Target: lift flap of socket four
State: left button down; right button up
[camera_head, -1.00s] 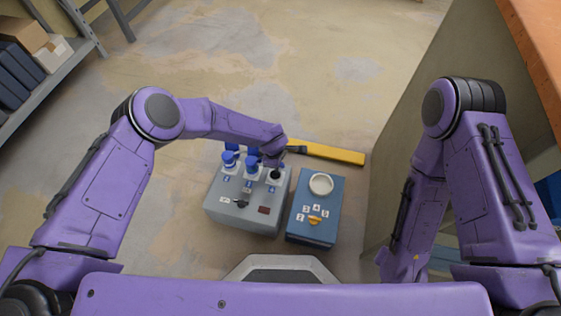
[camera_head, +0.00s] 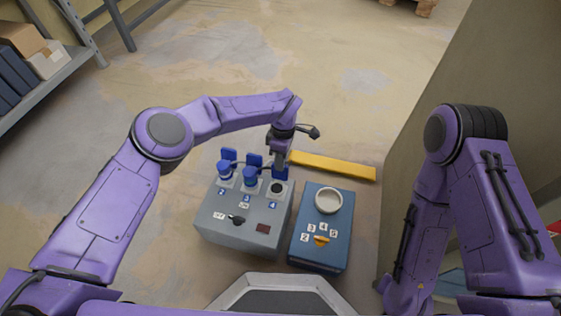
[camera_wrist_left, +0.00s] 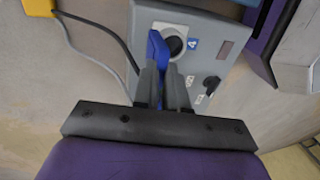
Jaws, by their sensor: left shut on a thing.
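The grey socket box (camera_head: 222,228) stands on the floor with a row of sockets on top. Socket four (camera_head: 277,188), by the label 4, shows a dark round opening with no plug in it. In the left wrist view, its blue flap (camera_wrist_left: 157,50) stands raised at the edge of the opening (camera_wrist_left: 174,44). My left gripper (camera_head: 280,166) is at the back of socket four, pointing down. Its fingers (camera_wrist_left: 161,88) are shut on the blue flap. In the head view the gripper mostly hides this flap. My right gripper is out of view.
A blue box (camera_head: 318,255) with a white round socket (camera_head: 328,201) stands to the right. A yellow bar (camera_head: 335,167) lies behind. A shelf (camera_head: 75,62) is far left.

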pick_arm(q)
jog(key=shift+a, duration=0.2)
jog(key=c, duration=1.2)
grip_release()
jog(key=shift+d, duration=0.1)
jog(key=p+v, duration=0.3)
jog(key=v, duration=0.7)
jog(key=shift+r, duration=0.25)
